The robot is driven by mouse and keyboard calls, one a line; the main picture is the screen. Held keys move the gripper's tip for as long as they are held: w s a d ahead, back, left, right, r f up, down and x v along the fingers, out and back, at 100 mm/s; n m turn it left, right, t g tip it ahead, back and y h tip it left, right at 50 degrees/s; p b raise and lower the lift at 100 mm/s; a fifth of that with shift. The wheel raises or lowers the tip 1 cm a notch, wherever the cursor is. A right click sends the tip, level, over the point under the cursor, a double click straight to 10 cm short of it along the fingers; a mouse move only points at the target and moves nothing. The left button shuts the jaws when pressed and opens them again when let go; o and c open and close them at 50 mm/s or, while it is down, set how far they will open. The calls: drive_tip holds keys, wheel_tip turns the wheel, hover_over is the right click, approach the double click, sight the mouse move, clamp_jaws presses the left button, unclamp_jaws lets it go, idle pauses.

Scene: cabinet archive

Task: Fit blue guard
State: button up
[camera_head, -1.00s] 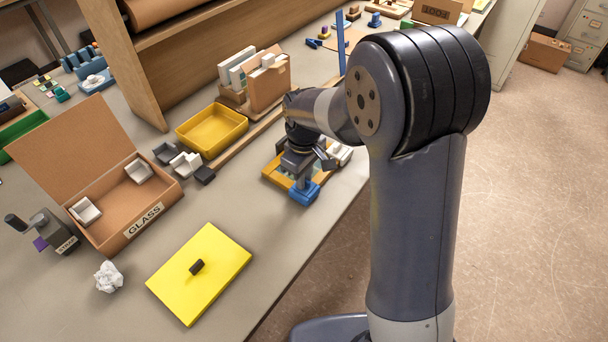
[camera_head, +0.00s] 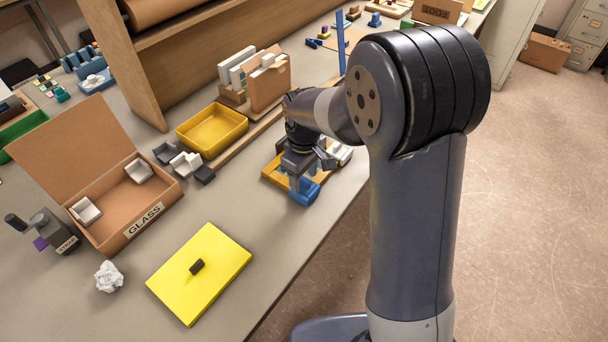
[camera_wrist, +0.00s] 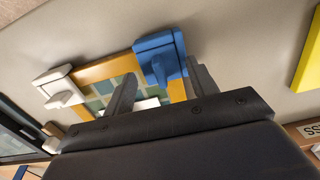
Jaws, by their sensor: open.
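The blue guard (camera_head: 305,193) sits at the near corner of an orange frame (camera_head: 272,176) on the bench. In the wrist view the blue guard (camera_wrist: 158,45) lies over the corner of the frame (camera_wrist: 95,72), which holds a panel of coloured squares. My gripper (camera_head: 298,181) is low over that corner. In the wrist view my gripper (camera_wrist: 161,88) is open, its fingers apart, with the lower part of the guard between them and close to the right finger. I cannot tell whether the guard is fully seated.
A white guard (camera_wrist: 58,86) is at another frame corner. A yellow tray (camera_head: 213,130), small grey and white pieces (camera_head: 186,163), a box marked GLASS (camera_head: 120,212) and a yellow slab (camera_head: 199,274) stand to the left. The bench front is clear between slab and frame.

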drive_tip(key=shift+r, duration=0.2)
drive_tip(key=shift+r+p, duration=2.3)
drive_tip(key=shift+r, duration=0.55)
wheel_tip(320, 180, up, 11)
drive_tip(key=b, duration=0.1)
drive_tip(key=shift+f, duration=0.2)
wheel_tip(320, 180, down, 12)
drive_tip(key=shift+f, duration=0.15)
drive_tip(key=shift+f+b, duration=0.4)
drive_tip(key=shift+b, duration=0.05)
